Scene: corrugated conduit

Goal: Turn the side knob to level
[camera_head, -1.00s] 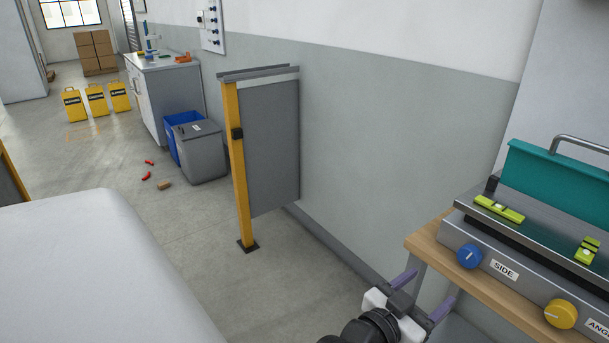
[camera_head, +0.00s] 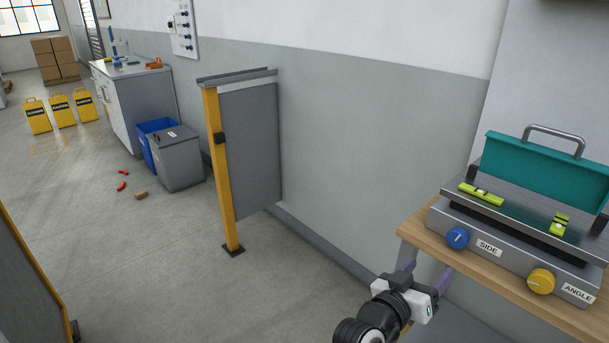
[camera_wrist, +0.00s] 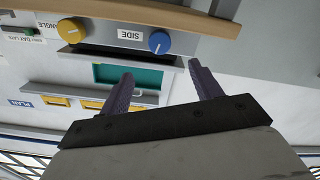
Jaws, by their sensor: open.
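The side knob is the blue dial (camera_head: 457,238) beside the SIDE label (camera_head: 488,247), on the front of a grey levelling device (camera_head: 505,256). A light mark on it looks near upright in the head view. In the wrist view the blue knob (camera_wrist: 160,42) appears upside down, beyond and between my fingertips. Two green spirit levels (camera_head: 481,194) (camera_head: 560,224) lie on the device's tilted top plate; their bubbles are too small to judge. My gripper (camera_head: 425,272) is open and empty, left of and below the knob, apart from it.
A yellow ANGLE knob (camera_head: 541,281) sits right of the SIDE label. The wooden bench edge (camera_head: 480,285) runs below the device. A grey panel with yellow post (camera_head: 229,180) stands left; floor between is clear.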

